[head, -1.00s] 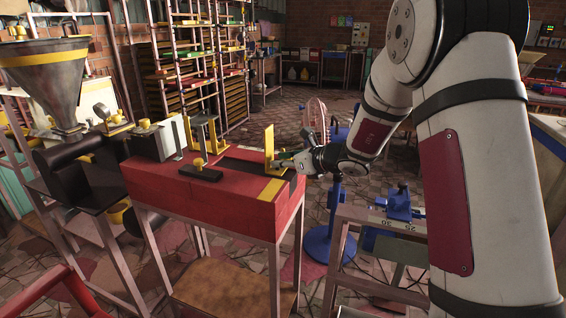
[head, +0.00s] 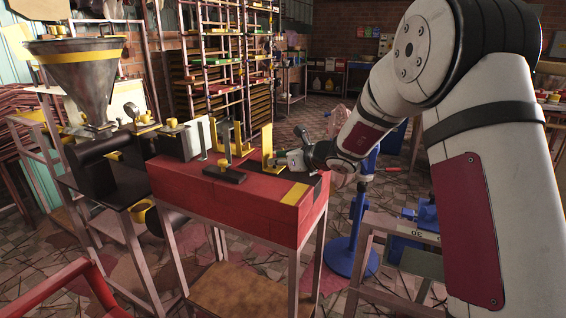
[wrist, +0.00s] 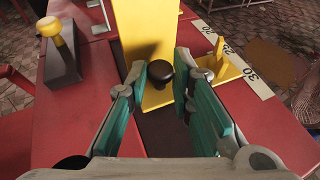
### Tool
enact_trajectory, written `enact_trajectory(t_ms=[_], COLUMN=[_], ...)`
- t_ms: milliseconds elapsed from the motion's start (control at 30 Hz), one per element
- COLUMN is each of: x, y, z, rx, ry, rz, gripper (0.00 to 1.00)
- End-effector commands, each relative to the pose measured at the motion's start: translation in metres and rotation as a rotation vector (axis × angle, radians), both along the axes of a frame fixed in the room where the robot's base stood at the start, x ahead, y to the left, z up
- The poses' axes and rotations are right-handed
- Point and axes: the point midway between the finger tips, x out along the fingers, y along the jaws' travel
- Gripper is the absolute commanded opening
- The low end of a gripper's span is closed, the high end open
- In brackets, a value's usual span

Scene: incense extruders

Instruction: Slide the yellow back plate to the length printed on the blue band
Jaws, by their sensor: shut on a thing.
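The yellow back plate (head: 267,140) stands upright on the red bench top, and it fills the upper middle of the wrist view (wrist: 150,35). A black knob (wrist: 160,73) sticks out from its face. My gripper (wrist: 167,80) is shut on the knob; its green-padded fingers lie on either side. In the head view my gripper (head: 283,158) reaches the plate from the right. A yellow foot with an upright fin (wrist: 222,68) sits beside a white scale strip (wrist: 238,62) marked 20, 25 and 30. I cannot make out a blue band with a printed length.
A black block with a yellow knob (head: 224,172) lies left of the plate on the red bench (head: 230,205). A metal hopper (head: 78,80) stands at the far left. A blue stand (head: 352,235) rises right of the bench.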

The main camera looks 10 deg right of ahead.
Motion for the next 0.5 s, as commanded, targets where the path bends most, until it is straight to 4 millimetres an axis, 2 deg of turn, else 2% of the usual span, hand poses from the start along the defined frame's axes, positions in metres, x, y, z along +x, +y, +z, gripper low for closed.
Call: enact_trajectory(t_ms=[33,100,500], x=[0.0000,-0.0001,-0.0042], y=[-0.0001,-0.0003,-0.0034], z=[0.0003,0.0003,0.0023], rx=[0.000,0.000,0.000], ry=[0.000,0.000,0.000], rz=[0.000,0.000,-0.001], gripper=[0.26,0.40,0.40])
